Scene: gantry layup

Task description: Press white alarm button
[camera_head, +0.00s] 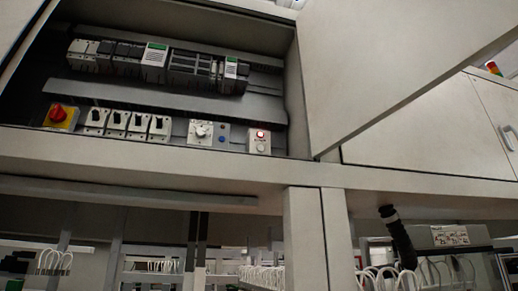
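A small pale control box (259,141) sits at the lower right inside the open electrical cabinet. It has a lit red lamp (261,134) at its top and a small round white button (262,149) below the lamp. Nothing touches the box or covers its front. Any label text is too small to read. Neither of my grippers shows in this view.
Left of the box are a white rotary-knob panel (201,132), several white switches and a red knob on a yellow plate (60,116). The open cabinet door (400,60) juts out at the right. A pale beam (150,158) runs below. A black tubular part (398,238) stands lower right.

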